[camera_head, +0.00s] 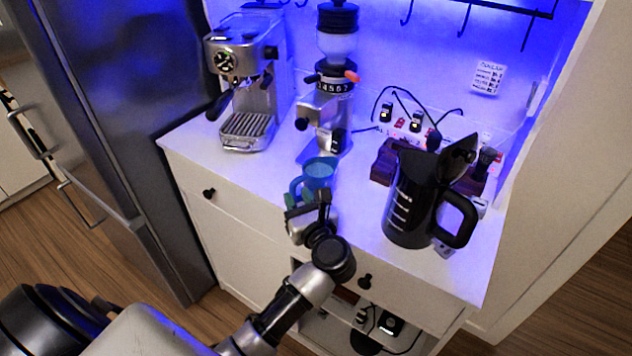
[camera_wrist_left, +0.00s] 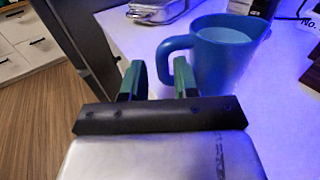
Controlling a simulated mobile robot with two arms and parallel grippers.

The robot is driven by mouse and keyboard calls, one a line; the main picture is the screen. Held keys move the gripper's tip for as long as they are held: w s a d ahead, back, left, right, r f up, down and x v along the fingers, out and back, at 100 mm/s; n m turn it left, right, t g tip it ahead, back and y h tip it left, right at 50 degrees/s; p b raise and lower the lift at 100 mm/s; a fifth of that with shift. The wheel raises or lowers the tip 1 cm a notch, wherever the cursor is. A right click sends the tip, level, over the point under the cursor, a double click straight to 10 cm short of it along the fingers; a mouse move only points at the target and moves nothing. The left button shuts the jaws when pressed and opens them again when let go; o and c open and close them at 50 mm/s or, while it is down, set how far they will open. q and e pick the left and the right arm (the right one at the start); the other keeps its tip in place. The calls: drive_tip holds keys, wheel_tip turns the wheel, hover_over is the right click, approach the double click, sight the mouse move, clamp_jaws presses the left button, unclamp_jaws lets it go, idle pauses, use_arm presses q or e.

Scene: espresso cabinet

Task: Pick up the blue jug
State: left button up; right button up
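The blue jug (camera_head: 321,172) stands upright on the white counter, in front of the grinder. In the left wrist view the jug (camera_wrist_left: 228,58) is ahead and to the right, with its handle (camera_wrist_left: 166,52) turned toward the left. My left gripper (camera_head: 307,201) is at the counter's front edge, just before the jug. Its two green-padded fingertips (camera_wrist_left: 159,78) are apart, with nothing held between them. The handle shows just beyond the gap and the right fingertip, which covers part of it; I cannot tell whether they touch. My right gripper is not in view.
An espresso machine (camera_head: 245,80) and a grinder (camera_head: 325,95) stand behind the jug. A steel fridge (camera_head: 110,110) borders the counter's left. Counter between jug and kettle is clear.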

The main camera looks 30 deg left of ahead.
sight(294, 191)
use_arm(q)
drive_tip(key=p+x, duration=0.2)
drive_tip(key=x, duration=0.3)
drive_tip(key=shift+w+a+f, duration=0.2)
drive_tip(key=shift+w+a, duration=0.1)
drive_tip(key=shift+a, duration=0.05)
drive_tip(key=shift+d, duration=0.1)
clamp_jaws()
